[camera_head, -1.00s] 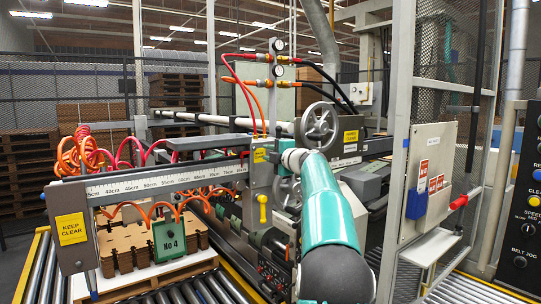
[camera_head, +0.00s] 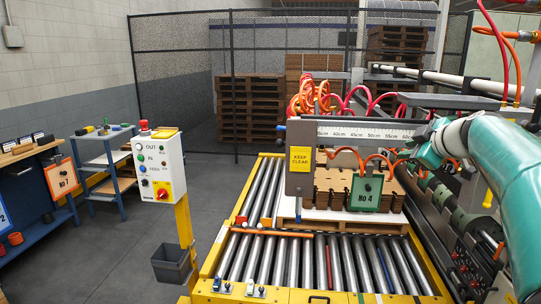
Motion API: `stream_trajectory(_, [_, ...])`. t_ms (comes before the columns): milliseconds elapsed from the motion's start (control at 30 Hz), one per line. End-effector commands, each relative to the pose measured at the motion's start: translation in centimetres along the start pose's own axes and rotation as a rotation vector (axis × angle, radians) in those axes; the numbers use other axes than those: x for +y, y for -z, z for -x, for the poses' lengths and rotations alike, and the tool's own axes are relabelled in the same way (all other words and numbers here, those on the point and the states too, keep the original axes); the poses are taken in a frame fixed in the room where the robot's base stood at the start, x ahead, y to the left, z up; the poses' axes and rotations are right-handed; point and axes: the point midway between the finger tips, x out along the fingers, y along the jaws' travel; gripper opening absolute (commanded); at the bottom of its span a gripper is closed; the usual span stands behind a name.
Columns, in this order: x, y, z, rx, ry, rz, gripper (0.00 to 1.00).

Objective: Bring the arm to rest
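My teal arm (camera_head: 510,190) comes in from the lower right and reaches up and left. Its far end, with my gripper (camera_head: 428,156), is in front of the right part of the stacker's white ruler beam (camera_head: 365,132). The fingertips are small and partly hidden by the arm, so I cannot tell whether they are open or shut. I see nothing held there. I cannot tell whether the arm touches the machine.
A control box (camera_head: 155,165) stands on a yellow post at left. A blue bench (camera_head: 40,205) and small shelf (camera_head: 108,165) are farther left. Grey floor lies between.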

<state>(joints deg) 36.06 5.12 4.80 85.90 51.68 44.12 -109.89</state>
Motion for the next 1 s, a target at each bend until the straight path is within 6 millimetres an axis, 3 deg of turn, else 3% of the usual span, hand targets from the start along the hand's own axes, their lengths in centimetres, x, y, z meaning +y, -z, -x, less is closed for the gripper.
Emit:
stream_trajectory(33, [-3.0,1.8,0.6,-0.014,0.047,-0.05,0.25])
stream_trajectory(100, [-7.1,3.3,1.5,-0.049,0.108,-0.139,0.25])
stream_trajectory(267, [-16.4,5.3,4.3,-0.158,0.217,-0.333,0.25])
stream_trajectory(467, [-27.2,4.7,8.9,-0.331,0.28,-0.557,0.25])
stream_trajectory(600, [-34.1,2.6,12.3,-0.458,0.272,-0.699,0.25])
stream_trajectory(700, [-38.0,0.6,14.2,-0.535,0.245,-0.785,0.25])
stream_trajectory(800, [-40.6,-1.1,15.5,-0.588,0.215,-0.847,0.25])
stream_trajectory(867, [-41.6,-1.8,16.0,-0.607,0.201,-0.871,0.27])
stream_trajectory(933, [-42.1,-2.2,16.2,-0.619,0.19,-0.888,0.37])
stream_trajectory(1000, [-42.2,-2.4,16.3,-0.624,0.186,-0.895,0.37])
